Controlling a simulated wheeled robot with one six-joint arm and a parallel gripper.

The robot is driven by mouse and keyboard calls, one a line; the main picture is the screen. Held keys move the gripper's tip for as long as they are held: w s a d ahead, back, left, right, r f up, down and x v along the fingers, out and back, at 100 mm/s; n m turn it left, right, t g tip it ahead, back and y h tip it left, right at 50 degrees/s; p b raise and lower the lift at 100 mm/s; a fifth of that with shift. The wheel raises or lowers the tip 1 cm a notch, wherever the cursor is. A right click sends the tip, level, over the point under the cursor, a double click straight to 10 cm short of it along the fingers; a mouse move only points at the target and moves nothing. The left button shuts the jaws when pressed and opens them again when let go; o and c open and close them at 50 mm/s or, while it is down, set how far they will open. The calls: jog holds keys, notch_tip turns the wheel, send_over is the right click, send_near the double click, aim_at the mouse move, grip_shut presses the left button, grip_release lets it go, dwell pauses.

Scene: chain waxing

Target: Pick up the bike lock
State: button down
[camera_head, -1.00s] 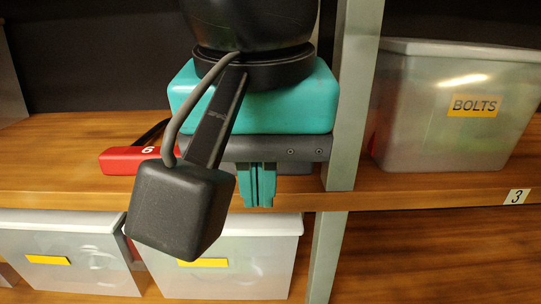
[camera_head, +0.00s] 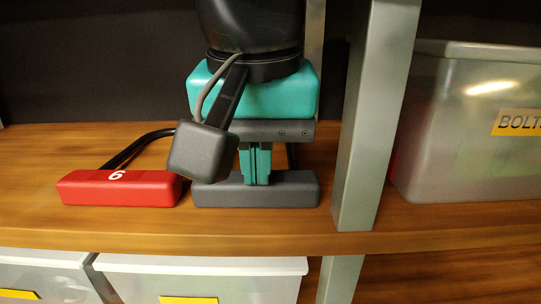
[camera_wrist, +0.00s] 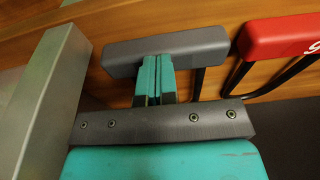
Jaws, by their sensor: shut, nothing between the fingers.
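Two bike locks lie on the wooden shelf. One has a red crossbar (camera_head: 118,188) marked 6 with a black shackle behind it; it also shows at the upper right in the wrist view (camera_wrist: 285,35). The other has a grey crossbar (camera_head: 290,190) with a dark shackle, mostly hidden behind my gripper in the head view; it shows in the wrist view (camera_wrist: 205,45). My gripper (camera_head: 255,180) has its teal fingers shut and empty. In the head view the fingertips overlap the grey crossbar; I cannot tell whether they touch it.
A grey metal post (camera_head: 375,120) stands close to the right of the grey lock. A clear bin (camera_head: 455,150) labelled BOLTS is beyond it. Lidded bins (camera_head: 205,265) sit on the shelf below. The shelf left of the red lock is bare.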

jog(key=shift+s+a+f, duration=0.1)
jog(key=shift+s+f, duration=0.05)
jog(key=shift+f, duration=0.2)
jog(key=s, duration=0.6)
jog(key=shift+d, duration=0.2)
notch_tip(320, 180, up, 18)
jog(key=s+p, duration=0.3)
jog(key=p, duration=1)
